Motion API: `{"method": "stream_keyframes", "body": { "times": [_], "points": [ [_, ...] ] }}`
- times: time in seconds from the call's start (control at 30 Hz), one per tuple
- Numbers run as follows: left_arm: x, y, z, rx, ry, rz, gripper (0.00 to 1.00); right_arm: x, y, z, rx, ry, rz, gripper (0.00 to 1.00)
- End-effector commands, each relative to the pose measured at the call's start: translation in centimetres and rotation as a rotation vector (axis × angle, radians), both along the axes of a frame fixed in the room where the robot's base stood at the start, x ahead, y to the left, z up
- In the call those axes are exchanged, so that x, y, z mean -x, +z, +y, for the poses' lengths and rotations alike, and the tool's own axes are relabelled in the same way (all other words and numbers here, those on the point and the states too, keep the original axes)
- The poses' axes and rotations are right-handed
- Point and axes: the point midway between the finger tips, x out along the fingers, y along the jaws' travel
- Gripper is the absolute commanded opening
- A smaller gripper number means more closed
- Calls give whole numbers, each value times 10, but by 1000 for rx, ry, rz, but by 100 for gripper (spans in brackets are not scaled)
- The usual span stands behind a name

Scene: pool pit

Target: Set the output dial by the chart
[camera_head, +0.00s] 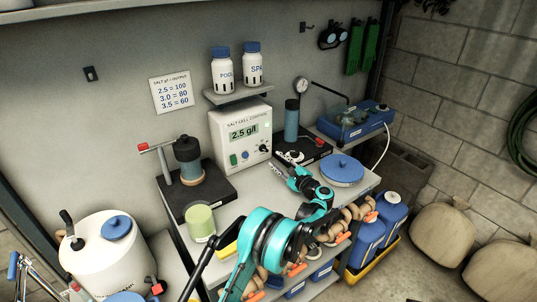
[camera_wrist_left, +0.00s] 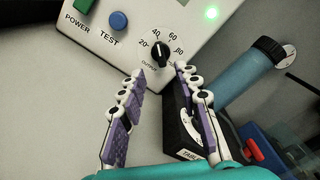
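The salt cell control box (camera_head: 240,138) stands against the back wall and its display (camera_head: 244,131) reads 2.5 g/l. Its black output dial (camera_head: 264,148) is at the lower right of the panel. In the left wrist view the dial (camera_wrist_left: 159,50) has marks 20, 40, 60 and 80 around it; its pointer seems to point up, between 40 and 60. The chart (camera_head: 172,91) on the wall reads 2.5 = 100, 3.0 = 80, 3.5 = 60. My left gripper (camera_head: 277,170) is open and empty, its fingertips (camera_wrist_left: 160,72) just below the dial, apparently not touching it. My right gripper is out of view.
A green POWER button (camera_wrist_left: 80,5) and blue TEST button (camera_wrist_left: 118,21) sit left of the dial. A blue cylinder (camera_head: 291,120) on a black stand is close on the right. A shelf (camera_head: 238,94) with two bottles hangs above.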

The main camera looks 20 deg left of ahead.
Motion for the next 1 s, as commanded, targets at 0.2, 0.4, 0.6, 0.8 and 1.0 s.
{"method": "stream_keyframes", "body": {
  "times": [0.2,0.4,0.6,0.8,1.0],
  "points": [
    [-22,-2,31,-2,2,1,33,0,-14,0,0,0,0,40],
    [-38,-1,50,-3,0,2,33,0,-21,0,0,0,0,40],
    [-42,1,54,-4,-2,2,33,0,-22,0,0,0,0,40],
    [-42,1,54,-4,-2,2,22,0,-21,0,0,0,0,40],
    [-42,1,54,-4,-2,2,0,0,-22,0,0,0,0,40]
  ]
}}
